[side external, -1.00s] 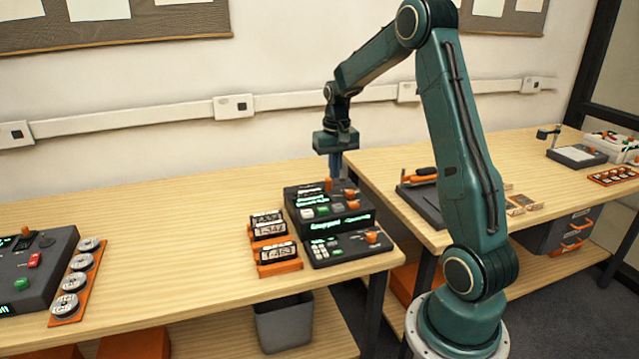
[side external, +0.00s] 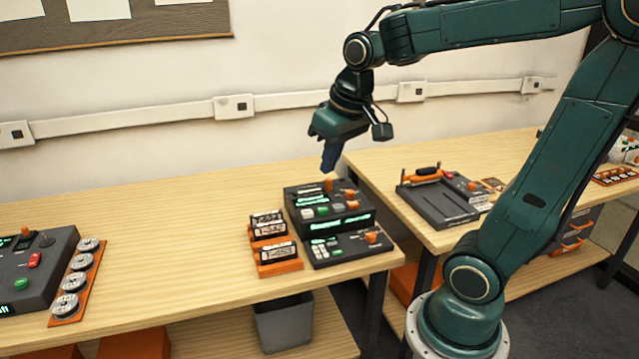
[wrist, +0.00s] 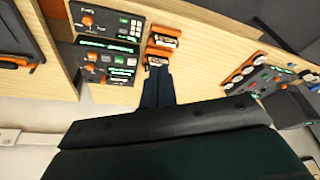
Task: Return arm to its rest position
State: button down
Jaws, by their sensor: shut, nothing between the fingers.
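My gripper (side external: 329,157) is shut and empty. In the side external view it hangs in the air, fingers pointing down, above and behind the dark control console (side external: 333,212) with green displays and orange knobs. The upper arm links reach in from the right. In the wrist view the closed fingers (wrist: 157,80) point at the table, and the console (wrist: 110,50) shows left of them. Orange holders (side external: 272,238) with labelled black-and-white items stand just left of the console.
A second dark console (side external: 36,270) and an orange strip of round reels (side external: 74,283) sit at the left. A dark tray unit (side external: 437,205) stands on the right table. A grey bin (side external: 284,322) is below.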

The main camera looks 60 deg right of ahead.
jog(key=s+a+n+t+y, duration=0.1)
jog(key=s+a+n+t, duration=0.1)
jog(key=s+a, duration=0.5)
jog(key=shift+s+f+n, duration=0.2)
jog(key=shift+s+n, duration=0.4)
jog(key=shift+s, duration=0.8)
dwell(0.3)
